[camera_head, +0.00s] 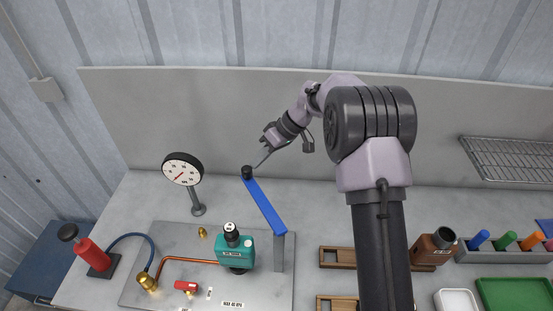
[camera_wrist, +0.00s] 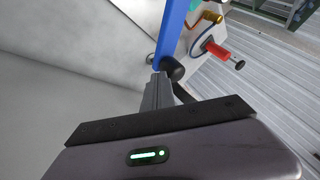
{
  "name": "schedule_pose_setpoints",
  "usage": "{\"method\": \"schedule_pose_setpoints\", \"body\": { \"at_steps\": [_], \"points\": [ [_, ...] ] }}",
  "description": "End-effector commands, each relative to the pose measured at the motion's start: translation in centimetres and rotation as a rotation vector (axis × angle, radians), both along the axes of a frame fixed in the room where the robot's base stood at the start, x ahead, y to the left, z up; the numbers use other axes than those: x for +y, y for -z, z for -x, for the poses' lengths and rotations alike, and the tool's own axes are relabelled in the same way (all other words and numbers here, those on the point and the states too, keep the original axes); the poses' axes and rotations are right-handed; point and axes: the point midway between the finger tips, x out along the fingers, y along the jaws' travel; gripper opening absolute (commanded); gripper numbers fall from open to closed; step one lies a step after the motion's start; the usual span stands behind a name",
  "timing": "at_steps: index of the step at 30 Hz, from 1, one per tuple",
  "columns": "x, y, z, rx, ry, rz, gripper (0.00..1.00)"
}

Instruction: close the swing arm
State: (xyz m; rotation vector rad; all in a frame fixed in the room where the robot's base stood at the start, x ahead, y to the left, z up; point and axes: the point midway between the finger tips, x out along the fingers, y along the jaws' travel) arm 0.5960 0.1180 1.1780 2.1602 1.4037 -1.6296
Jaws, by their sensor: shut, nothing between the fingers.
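The swing arm (camera_head: 264,205) is a blue bar on top of a grey post (camera_head: 279,252). It reaches from the post toward the back left and ends in a black knob (camera_head: 247,172). In the wrist view the blue bar (camera_wrist: 174,32) runs down from the top edge to the black knob (camera_wrist: 174,70). My gripper (camera_head: 257,166) is shut and empty, with its fingertips close beside the knob. In the wrist view my gripper's fingers (camera_wrist: 158,82) appear right at the knob's left side; I cannot tell whether they touch it.
A teal device (camera_head: 236,251) with a black cap stands on the metal plate (camera_head: 205,292), left of the post. A dial gauge (camera_head: 183,170) stands behind left. A red hand pump (camera_head: 92,253) is at far left.

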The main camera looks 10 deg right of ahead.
Motion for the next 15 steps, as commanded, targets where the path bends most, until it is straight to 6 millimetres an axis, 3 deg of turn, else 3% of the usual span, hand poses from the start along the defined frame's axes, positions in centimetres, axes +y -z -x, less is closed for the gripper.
{"method": "schedule_pose_setpoints", "body": {
  "at_steps": [15],
  "points": [
    [8.8, -0.3, 4.0, 0.002, -0.488, -0.001, 0.0]
  ]
}}
